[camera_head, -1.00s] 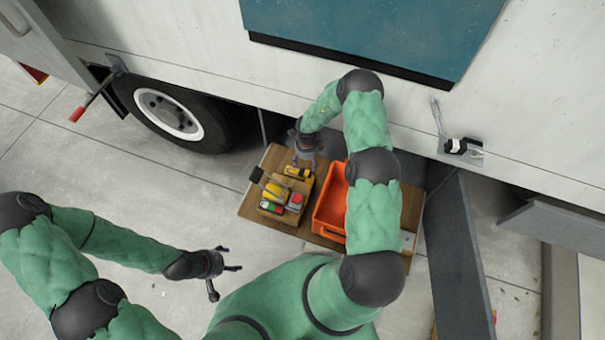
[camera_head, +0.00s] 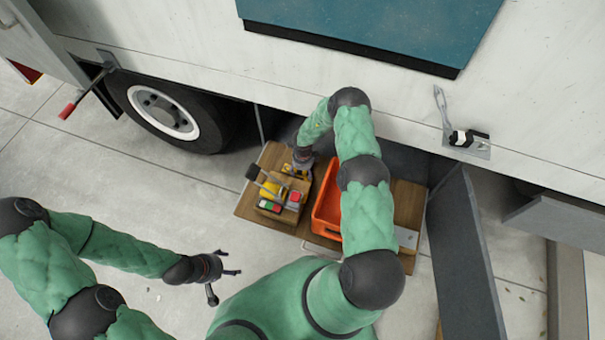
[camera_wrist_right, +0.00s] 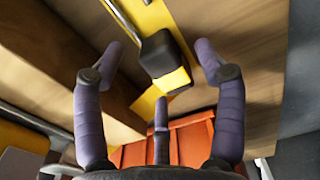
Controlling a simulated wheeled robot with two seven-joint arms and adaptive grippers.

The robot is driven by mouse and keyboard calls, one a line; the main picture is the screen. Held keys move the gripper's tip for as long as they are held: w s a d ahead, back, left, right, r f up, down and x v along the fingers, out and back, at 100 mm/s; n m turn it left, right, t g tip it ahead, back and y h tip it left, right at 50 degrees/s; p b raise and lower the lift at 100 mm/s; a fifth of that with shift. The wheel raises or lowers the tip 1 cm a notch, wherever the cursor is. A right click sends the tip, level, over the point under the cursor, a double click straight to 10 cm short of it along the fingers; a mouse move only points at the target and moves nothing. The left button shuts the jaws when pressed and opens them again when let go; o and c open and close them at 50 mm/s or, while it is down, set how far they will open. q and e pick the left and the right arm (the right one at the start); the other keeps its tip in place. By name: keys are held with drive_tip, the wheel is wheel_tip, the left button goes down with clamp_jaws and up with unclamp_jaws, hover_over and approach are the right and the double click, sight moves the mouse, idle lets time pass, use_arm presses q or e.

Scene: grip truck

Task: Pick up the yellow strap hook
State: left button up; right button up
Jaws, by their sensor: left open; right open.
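The yellow strap hook, with a black block on it (camera_wrist_right: 158,57), lies on wood in the right wrist view. In the head view a bit of its yellow (camera_head: 290,169) shows at the far end of the wooden box (camera_head: 278,217), partly hidden by my right gripper (camera_head: 302,166). My right gripper, also in the wrist view (camera_wrist_right: 161,68), is open, with its fingers spread on either side of the black block; I see no grip on it. My left gripper (camera_head: 226,268) is open and empty over the floor, left of the box.
The box holds several other items, among them a yellow one (camera_head: 273,187) and a red-topped one (camera_head: 295,197). An orange crate (camera_head: 323,224) stands close on its right, on the wooden board (camera_head: 246,209). The truck side (camera_head: 180,45) rises behind. Open floor lies left.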

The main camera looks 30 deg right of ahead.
drive_tip(key=shift+f, duration=0.1)
drive_tip(key=shift+c, duration=0.3)
drive_tip(key=c, duration=1.2)
drive_tip(key=shift+c, duration=0.2)
